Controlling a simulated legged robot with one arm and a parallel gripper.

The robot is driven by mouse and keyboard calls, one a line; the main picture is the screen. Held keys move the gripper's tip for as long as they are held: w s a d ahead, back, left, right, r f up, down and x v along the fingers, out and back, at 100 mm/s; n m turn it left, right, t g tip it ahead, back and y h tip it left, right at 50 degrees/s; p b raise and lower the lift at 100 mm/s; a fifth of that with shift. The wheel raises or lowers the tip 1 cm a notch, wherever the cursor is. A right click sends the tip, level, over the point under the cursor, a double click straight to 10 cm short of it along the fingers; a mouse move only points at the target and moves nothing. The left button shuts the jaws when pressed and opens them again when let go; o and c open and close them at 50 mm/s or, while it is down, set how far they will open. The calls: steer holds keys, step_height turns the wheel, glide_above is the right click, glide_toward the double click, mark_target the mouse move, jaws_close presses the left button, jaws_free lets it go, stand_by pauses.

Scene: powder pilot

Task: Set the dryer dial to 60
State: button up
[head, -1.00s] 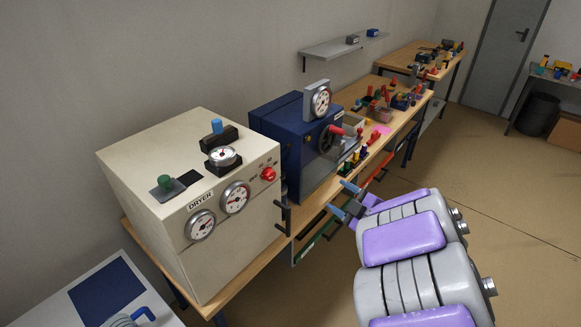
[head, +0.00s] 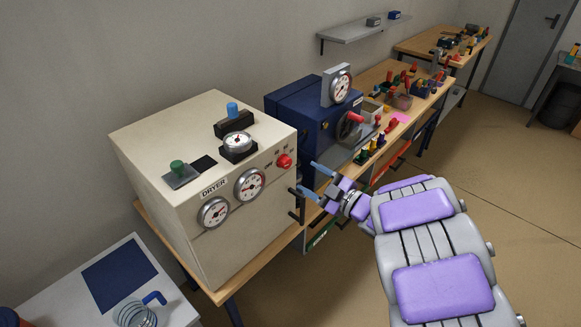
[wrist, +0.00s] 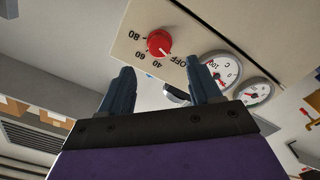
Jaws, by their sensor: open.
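The dryer (head: 240,250) is a cream box at the left of the bench. Its red dial (head: 284,161) is at the upper right of the front face, right of two round gauges. In the wrist view the dial (wrist: 159,42) shows the labels 80, 60, 40 and OFF, tilted. A pale mark on the knob seems to point between 40 and OFF, too small to be sure. My gripper (head: 314,179) is open and empty, in front of the dryer, right of and slightly below the dial. In the wrist view, the dial lies beyond the gap between the blue fingers (wrist: 162,70).
A blue machine (head: 310,115) with a gauge and red-handled wheel stands right of the dryer. Dark handles (head: 297,205) stick out by the dryer's right edge, close to my gripper. A low white table (head: 185,312) is at lower left.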

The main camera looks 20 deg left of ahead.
mark_target(288, 165)
steer(key=b+x, duration=0.1)
steer(key=x, duration=0.7)
steer(key=shift+w+a, duration=0.1)
steer(key=shift+c, duration=0.4)
steer(key=c, duration=0.9)
steer(key=shift+c, duration=0.2)
